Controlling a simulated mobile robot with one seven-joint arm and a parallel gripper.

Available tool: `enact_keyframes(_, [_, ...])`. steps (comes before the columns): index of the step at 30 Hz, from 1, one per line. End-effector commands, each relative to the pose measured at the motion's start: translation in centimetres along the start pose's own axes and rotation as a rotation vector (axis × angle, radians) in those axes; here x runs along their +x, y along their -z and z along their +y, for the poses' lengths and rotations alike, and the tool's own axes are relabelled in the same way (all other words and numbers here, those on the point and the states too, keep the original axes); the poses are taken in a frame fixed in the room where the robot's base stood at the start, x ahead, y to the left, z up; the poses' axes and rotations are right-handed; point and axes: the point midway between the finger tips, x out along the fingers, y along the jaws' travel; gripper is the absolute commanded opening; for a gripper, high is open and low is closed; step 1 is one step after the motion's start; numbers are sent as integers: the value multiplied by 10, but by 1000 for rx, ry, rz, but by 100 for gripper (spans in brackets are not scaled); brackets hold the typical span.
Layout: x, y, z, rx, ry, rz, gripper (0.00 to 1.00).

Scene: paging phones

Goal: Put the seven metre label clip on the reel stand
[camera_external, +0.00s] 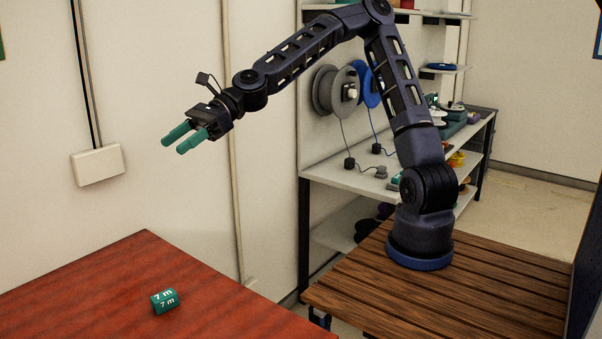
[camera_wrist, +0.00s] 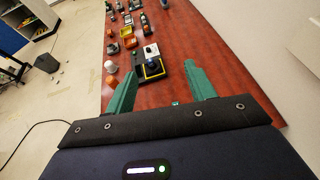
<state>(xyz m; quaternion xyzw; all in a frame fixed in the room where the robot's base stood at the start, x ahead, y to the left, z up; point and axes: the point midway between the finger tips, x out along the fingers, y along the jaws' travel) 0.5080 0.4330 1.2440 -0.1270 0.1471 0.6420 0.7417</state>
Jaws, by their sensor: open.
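The seven metre label clip (camera_external: 165,301) is a small teal block marked "7 m" in white, lying on the red-brown table in the external view. A small teal patch (camera_wrist: 176,103) between my fingers in the wrist view may be the same clip. My gripper (camera_external: 176,143) has teal fingers, is open and empty, and hangs well above the table; it also shows in the wrist view (camera_wrist: 160,70). I cannot tell for sure which thing is the reel stand. A grey reel (camera_external: 323,90) and a blue reel (camera_external: 369,86) are upright by the wall behind my arm.
In the wrist view, a dark device with a yellow frame (camera_wrist: 154,70) stands on the red-brown table (camera_wrist: 179,44), with several small items beyond it. A shelf unit (camera_external: 340,176) with cables and plugs stands behind my arm. The table around the clip is clear.

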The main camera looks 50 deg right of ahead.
Motion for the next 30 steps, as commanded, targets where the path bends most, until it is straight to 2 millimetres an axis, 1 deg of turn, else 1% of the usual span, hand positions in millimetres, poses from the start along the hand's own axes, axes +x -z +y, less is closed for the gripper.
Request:
enact_keyframes(1, [4, 9, 0, 3, -3, 2, 55])
enact_keyframes(5, [12, 29, 1, 2, -4, 2, 55])
enact_keyframes(8, [20, 49, 1, 3, -4, 2, 55])
enact_keyframes(11, [32, 76, 2, 3, -7, 3, 55])
enact_keyframes(14, [47, 113, 3, 5, -9, 4, 55])
enact_keyframes(15, [54, 130, 2, 7, -9, 4, 55])
enact_keyframes(17, [65, 157, 3, 5, -8, 4, 55])
enact_keyframes(18, [73, 175, 3, 6, -8, 4, 55])
enact_keyframes(20, [83, 201, 3, 6, -8, 5, 55])
enact_keyframes(21, [90, 217, 3, 5, -8, 4, 55])
enact_keyframes(24, [104, 252, 2, 4, -5, 4, 55])
enact_keyframes(27, [114, 276, 1, 2, -3, 2, 55])
enact_keyframes(30, [120, 290, 0, 1, -2, 2, 55])
